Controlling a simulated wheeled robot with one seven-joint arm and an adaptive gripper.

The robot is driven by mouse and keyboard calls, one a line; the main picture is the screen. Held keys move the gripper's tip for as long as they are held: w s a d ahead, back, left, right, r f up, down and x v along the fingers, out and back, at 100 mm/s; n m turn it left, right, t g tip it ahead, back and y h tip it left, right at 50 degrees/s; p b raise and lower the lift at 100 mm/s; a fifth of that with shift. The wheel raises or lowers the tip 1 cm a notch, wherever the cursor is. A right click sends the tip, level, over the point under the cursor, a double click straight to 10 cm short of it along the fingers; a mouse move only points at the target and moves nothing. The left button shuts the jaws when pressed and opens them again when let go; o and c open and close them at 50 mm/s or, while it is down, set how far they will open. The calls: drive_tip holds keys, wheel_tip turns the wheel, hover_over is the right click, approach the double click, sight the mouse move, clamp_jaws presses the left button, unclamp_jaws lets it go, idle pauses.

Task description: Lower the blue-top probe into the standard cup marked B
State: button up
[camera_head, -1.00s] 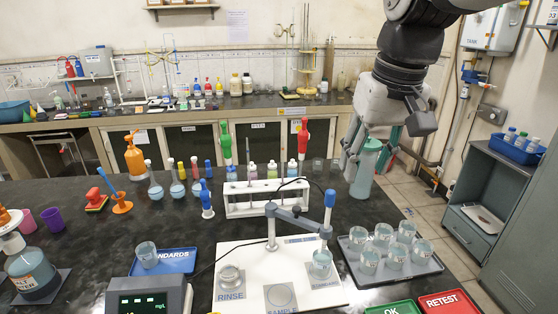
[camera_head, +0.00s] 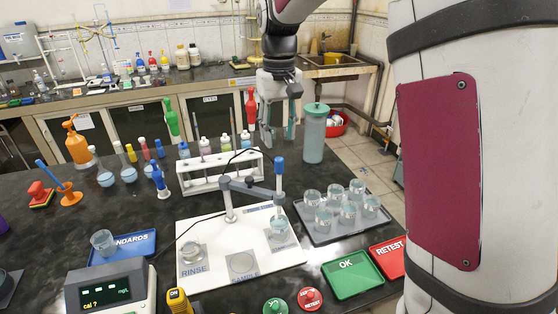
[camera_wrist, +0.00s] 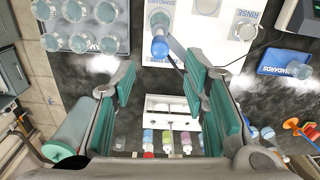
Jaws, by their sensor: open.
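The blue-top probe (camera_head: 279,178) stands upright on a grey jointed arm (camera_head: 250,189) above the white board. Its lower end is at a cup (camera_head: 279,228) on the board's right spot; whether the tip is inside is unclear. The blue top also shows in the wrist view (camera_wrist: 160,46). One cup (camera_head: 102,242) stands on the blue STANDARDS tray (camera_head: 137,243). No letter B is readable on any cup.
The white rack (camera_head: 218,175) with several bottles stands behind the board. A teal canister (camera_head: 314,140) is close to my gripper's right. A grey tray (camera_head: 345,237) of several cups lies right of the board. A meter (camera_head: 108,294) reads "cal ?". Green OK and red RETEST trays lie front right.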

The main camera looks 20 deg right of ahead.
sight(279, 158)
wheel_tip(279, 158, down, 9)
drive_tip(key=shift+r+p, duration=0.1)
drive_tip(key=shift+p, duration=0.6)
drive_tip(key=shift+c, duration=0.3)
clamp_jaws()
